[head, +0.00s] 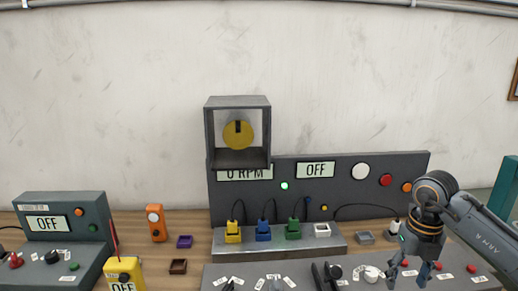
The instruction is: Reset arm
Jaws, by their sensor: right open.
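My right gripper (406,273) hangs at the lower right with its fingers apart, pointing down over the grey panel (225,271) at the front of the bench. Nothing shows between its fingers. My right arm (480,232) comes in from the right edge. My left gripper is not in view.
A dark console (340,201) stands at the back with an "OFF" display (315,169), a "0 RPM" display partly covered, and a box with a yellow disc (238,134). Yellow (233,231), blue (263,231) and green (293,229) plugs stand before it. A green-grey unit (80,212) is left.

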